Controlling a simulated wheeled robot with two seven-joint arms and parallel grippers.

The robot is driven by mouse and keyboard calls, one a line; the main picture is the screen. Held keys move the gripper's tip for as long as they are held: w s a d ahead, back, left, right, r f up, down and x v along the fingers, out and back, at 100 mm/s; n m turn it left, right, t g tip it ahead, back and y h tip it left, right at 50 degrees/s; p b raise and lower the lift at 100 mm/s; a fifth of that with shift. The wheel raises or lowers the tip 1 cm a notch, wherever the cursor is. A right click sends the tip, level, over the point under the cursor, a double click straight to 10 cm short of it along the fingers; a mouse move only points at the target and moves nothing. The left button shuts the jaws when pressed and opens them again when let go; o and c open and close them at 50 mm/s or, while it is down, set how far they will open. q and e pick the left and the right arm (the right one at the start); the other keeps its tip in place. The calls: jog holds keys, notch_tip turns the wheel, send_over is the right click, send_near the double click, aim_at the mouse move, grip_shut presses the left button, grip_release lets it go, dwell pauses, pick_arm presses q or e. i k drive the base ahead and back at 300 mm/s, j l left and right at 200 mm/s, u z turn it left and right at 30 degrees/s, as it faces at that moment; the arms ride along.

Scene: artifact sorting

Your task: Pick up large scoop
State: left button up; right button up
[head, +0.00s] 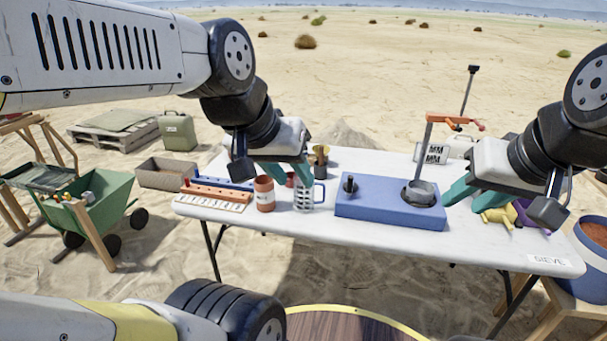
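A scoop-like tool stands in the blue block (375,205) on the table. It has a metal cup (420,188), an upright grey shaft (426,150) and an orange grip (448,119); I take it to be the large scoop. My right gripper (461,203) has its teal fingers apart, just right of the block and cup, not touching the tool. My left gripper (292,182) is over the table's left half, behind a clear mug with a blue handle (305,198). Its teal fingers point down, and their tips are partly hidden.
A brown jar (264,193) and racks (215,195) stand at the table's left. Yellow and purple pieces (497,216) lie beside my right gripper. A blue bucket of soil (588,265) stands at the right.

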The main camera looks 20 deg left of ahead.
aim_at(290, 184)
jog(key=u, duration=0.95)
jog(key=i+u, duration=0.1)
jog(key=i, duration=0.4)
jog(key=i+l+u, duration=0.1)
jog(key=i, duration=0.35)
